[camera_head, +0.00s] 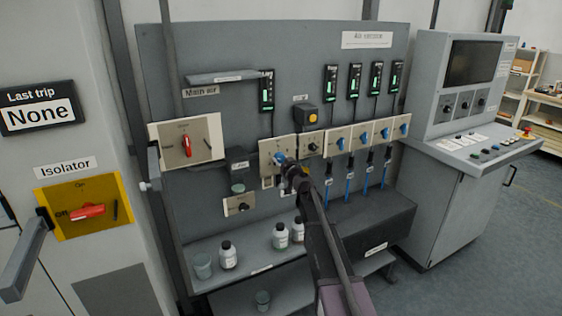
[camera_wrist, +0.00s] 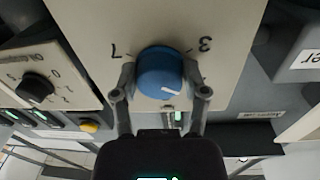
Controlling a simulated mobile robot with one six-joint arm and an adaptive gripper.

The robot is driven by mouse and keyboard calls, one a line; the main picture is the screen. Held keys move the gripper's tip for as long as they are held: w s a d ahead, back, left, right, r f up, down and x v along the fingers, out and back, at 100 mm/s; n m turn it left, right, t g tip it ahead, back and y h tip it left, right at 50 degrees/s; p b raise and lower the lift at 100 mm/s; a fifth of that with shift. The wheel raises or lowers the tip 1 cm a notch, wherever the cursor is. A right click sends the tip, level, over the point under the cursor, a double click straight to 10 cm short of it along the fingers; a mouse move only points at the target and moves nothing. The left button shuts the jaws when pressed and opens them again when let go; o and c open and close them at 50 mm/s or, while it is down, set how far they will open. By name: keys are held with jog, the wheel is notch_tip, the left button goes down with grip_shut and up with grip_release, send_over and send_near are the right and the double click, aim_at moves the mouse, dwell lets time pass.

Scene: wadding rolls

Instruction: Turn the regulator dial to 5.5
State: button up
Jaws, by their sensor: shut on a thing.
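The regulator dial is a blue round knob (camera_wrist: 160,73) on a cream plate (camera_wrist: 200,20), with a white pointer line on its face. The numbers 7 and 3 show beside it in the wrist view, upside down. My gripper (camera_wrist: 160,90) has one finger on each side of the knob and is shut on it. In the head view, my gripper (camera_head: 291,172) is at the cream plate (camera_head: 268,150) in the middle of the panel, and it partly hides the blue knob (camera_head: 279,158). The exact number that the pointer marks cannot be read.
A dark selector knob (camera_wrist: 36,88) sits on a neighbouring plate. Several plates with blue knobs run to the right, one of them here (camera_head: 341,143). A red-handled switch (camera_head: 187,146) is on the left. White bottles (camera_head: 228,255) stand on the shelf below.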

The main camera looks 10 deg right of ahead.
jog(key=shift+w+m, duration=0.1)
jog(key=shift+m, duration=0.4)
jog(key=m, duration=0.3)
jog(key=shift+a, duration=0.1)
jog(key=m+p, duration=0.1)
jog(key=m, duration=0.3)
jog(key=shift+r+m, duration=0.15)
jog(key=shift+m, duration=0.25)
jog(key=m, duration=0.4)
jog(key=shift+g, duration=0.4)
jog(key=m, duration=0.4)
jog(key=shift+r+y, duration=0.1)
jog(key=shift+y, duration=0.3)
jog(key=shift+m, duration=0.3)
jog(key=o, duration=1.2)
jog(key=shift+c, duration=0.2)
